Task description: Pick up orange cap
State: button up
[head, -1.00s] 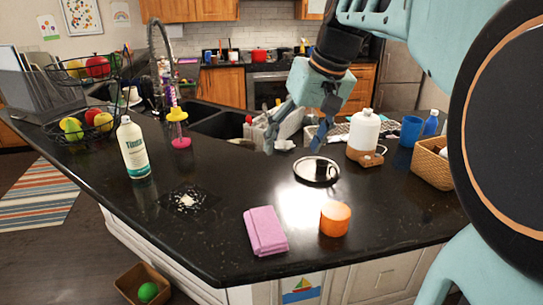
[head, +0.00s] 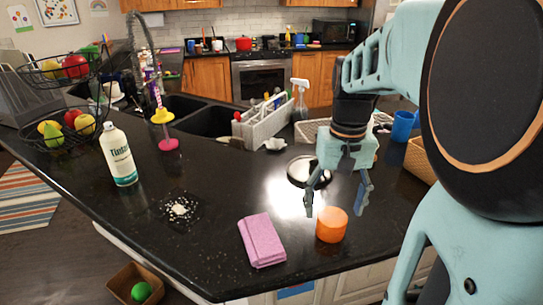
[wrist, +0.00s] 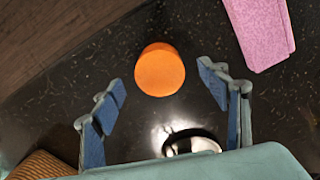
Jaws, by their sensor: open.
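The orange cap (head: 332,224) is a short round cylinder standing on the black counter near its front edge. In the wrist view the orange cap (wrist: 160,70) lies ahead of the fingertips, roughly centred between them. My gripper (head: 336,203) is open, pointing down above and just behind the cap. Its two blue fingers also show in the wrist view (wrist: 160,82), spread wide with nothing between them. They do not touch the cap.
A folded pink cloth (head: 262,240) lies left of the cap. A round shiny dish (head: 300,172) sits behind my gripper. A wicker basket (head: 420,160) stands at the right. A white bottle (head: 118,155) and a dark coaster with white crumbs (head: 180,209) are further left.

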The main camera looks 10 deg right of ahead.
aim_at(333, 217)
notch_tip(333, 217, down, 4)
jog(key=shift+d+f, duration=0.1)
jog(key=c, duration=0.9)
